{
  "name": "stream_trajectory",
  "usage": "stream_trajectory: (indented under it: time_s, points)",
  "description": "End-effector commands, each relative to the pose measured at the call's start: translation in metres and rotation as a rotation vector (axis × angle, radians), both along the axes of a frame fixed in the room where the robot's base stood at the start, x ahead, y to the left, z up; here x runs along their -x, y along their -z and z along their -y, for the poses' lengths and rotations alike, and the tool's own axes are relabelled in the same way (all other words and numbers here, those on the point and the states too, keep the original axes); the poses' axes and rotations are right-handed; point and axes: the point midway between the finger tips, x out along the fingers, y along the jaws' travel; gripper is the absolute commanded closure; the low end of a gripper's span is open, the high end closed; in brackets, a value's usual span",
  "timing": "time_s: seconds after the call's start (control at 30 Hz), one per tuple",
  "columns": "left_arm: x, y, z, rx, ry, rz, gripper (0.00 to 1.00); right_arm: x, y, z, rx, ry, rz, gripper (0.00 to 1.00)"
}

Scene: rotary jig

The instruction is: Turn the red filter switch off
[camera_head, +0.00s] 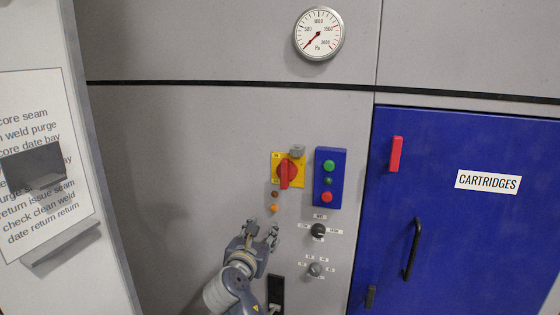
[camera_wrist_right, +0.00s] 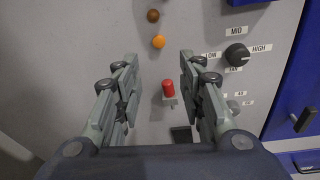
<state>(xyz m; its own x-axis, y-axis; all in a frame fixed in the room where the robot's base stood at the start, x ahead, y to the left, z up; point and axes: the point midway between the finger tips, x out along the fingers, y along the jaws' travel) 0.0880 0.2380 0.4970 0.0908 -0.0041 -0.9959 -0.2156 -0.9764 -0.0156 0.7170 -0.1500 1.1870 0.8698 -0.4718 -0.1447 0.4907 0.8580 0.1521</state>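A small red-capped switch (camera_wrist_right: 168,89) on a light base sits on the grey panel, below an orange lamp, in the right wrist view. No label on it can be read. In the head view my right gripper covers that spot. My right gripper (camera_head: 262,231) is open in front of the panel; in the wrist view its fingers (camera_wrist_right: 159,62) stand apart on either side of the red switch, with nothing between them touching it. A larger red rotary handle (camera_head: 285,174) on a yellow plate sits higher up, pointing roughly vertical. My left gripper is not in view.
A blue box (camera_head: 330,178) with green and red buttons is beside the yellow plate. Black (camera_head: 318,231) and grey (camera_head: 315,269) knobs sit below it. A blue cartridges door (camera_head: 470,240) is at right, a gauge (camera_head: 319,34) above. The panel's left part is bare.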

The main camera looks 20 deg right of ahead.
Motion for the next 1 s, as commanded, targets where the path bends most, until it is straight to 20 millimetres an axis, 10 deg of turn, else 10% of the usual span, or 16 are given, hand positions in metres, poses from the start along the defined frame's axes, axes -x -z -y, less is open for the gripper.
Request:
stream_trajectory:
  time_s: [0.1,0.23,1.0]
  points:
    - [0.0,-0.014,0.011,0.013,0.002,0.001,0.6,0.01,-0.081,0.005,0.127,0.048,0.035,0.63]
    - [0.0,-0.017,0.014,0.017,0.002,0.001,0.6,0.019,-0.116,0.01,0.196,0.081,0.042,0.63]
    - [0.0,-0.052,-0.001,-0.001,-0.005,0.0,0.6,-0.065,-0.123,0.069,0.211,0.087,0.043,0.63]
